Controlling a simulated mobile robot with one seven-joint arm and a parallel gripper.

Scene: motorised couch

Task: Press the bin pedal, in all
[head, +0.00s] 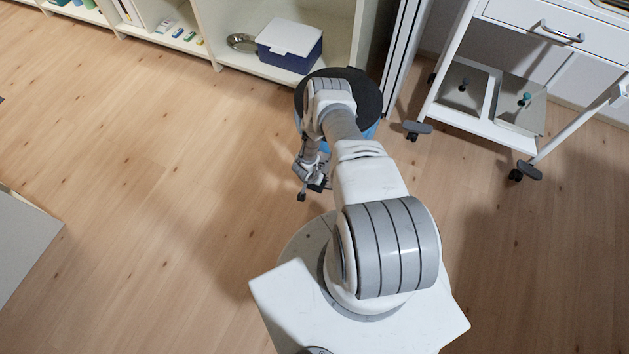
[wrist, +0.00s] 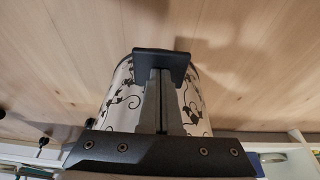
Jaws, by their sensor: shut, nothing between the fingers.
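The bin stands beneath and behind my arm in the head view, with a round dark top (head: 368,88) that my arm partly covers. In the wrist view the bin (wrist: 116,102) is a pale cylinder with a black vine pattern, right behind my fingers. My gripper (head: 314,186) points down low in front of the bin, close to the floor. In the wrist view its fingers (wrist: 161,100) are together and hold nothing. A dark block shows at their tips by the bin's base. I cannot tell the pedal apart from the fingertips there, nor whether they touch.
A white shelf unit (head: 240,60) with a blue box (head: 290,48) stands behind the bin. A white trolley (head: 480,125) on casters is at the right. A pale furniture edge (head: 22,245) shows at far left. The wooden floor (head: 150,150) to the left is clear.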

